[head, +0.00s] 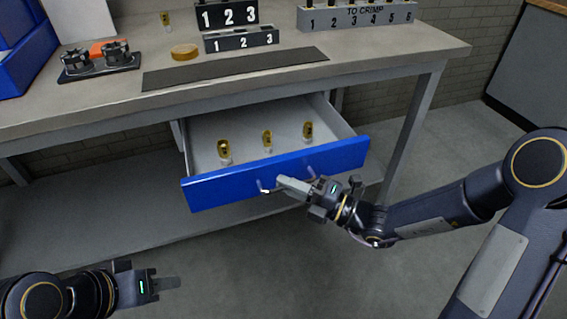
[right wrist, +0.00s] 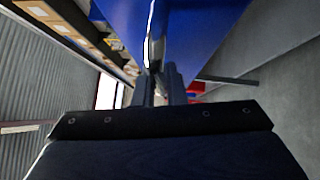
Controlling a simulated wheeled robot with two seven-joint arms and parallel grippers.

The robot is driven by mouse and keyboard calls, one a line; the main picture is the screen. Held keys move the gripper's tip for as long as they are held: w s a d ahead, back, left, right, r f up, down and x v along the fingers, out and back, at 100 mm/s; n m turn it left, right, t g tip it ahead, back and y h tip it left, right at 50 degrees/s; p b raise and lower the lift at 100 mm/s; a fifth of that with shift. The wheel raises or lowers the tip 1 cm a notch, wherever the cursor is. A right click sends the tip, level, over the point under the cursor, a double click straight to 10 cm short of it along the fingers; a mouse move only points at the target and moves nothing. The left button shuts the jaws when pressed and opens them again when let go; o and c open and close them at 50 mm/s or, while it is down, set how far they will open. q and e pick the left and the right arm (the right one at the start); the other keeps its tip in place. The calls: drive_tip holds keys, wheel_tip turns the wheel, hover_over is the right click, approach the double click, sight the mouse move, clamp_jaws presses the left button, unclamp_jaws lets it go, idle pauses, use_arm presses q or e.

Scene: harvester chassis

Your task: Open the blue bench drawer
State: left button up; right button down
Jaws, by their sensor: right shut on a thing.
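The blue bench drawer (head: 335,157) is pulled out from under the bench top, and its grey inside shows. Three small yellow-and-white items (head: 267,140) stand upright inside it. My right gripper (head: 281,183) is at the drawer's front, shut on its silver handle (head: 263,187). The handle's middle is hidden by the fingers. The right wrist view shows the fingers (right wrist: 160,84) closed around the handle (right wrist: 154,35) against the blue front. My left gripper (head: 168,284) is low at the left, away from the drawer; its finger gap cannot be made out.
A bench leg (head: 410,130) stands right of the drawer. The floor in front is clear.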

drive_tip(key=shift+s+d+p, duration=0.25)
drive_tip(key=shift+s+d, duration=0.05)
drive_tip(key=shift+s, duration=0.65)
drive_tip(key=shift+s+d+p, duration=0.3)
drive_tip(key=shift+s+d, duration=0.05)
drive_tip(key=shift+s, duration=0.55)
drive_tip(key=shift+s+d+p, duration=0.25)
drive_tip(key=shift+s+d, duration=0.05)
drive_tip(key=shift+s, duration=0.65)
drive_tip(key=c, duration=1.5)
unclamp_jaws()
drive_tip(key=p+v, duration=0.1)
drive_tip(key=v, duration=0.6)
drive_tip(key=shift+d, duration=0.35)
drive_tip(key=shift+s+f, duration=0.1)
drive_tip(key=shift+s, duration=0.05)
